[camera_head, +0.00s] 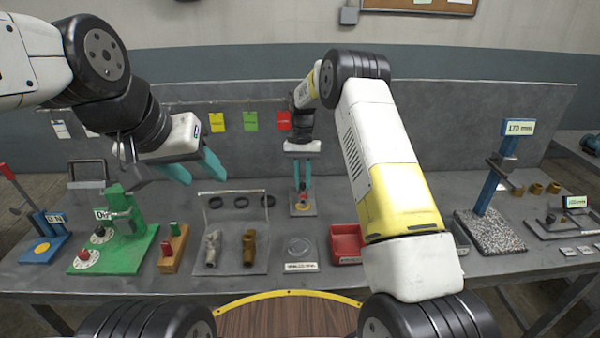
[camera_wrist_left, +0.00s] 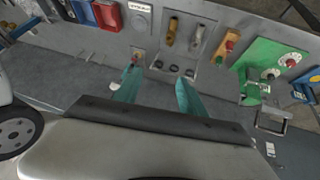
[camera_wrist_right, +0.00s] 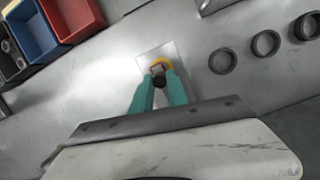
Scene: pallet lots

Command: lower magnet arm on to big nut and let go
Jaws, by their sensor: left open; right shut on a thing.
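My right gripper (camera_head: 303,186) is shut on a slim dark-ended part, which I take to be the magnet arm (camera_wrist_right: 159,80). It points down over a small pale plate (camera_wrist_right: 147,54) with a yellow ring (camera_wrist_right: 161,63) near the back of the bench. The fingers hide most of the held part. I cannot tell whether it touches anything below. The big nut cannot be made out there; it may be hidden under the held end. My left gripper (camera_head: 200,168) is open and empty above the bench, left of centre; its spread fingers show in the left wrist view (camera_wrist_left: 157,77).
Three dark rings (camera_wrist_right: 265,43) lie right of the plate in the right wrist view. A red bin (camera_head: 346,241) and a grey board with two fittings (camera_head: 231,262) stand nearer the front. A green fixture (camera_head: 118,250) and a blue-post stand (camera_head: 488,193) flank them.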

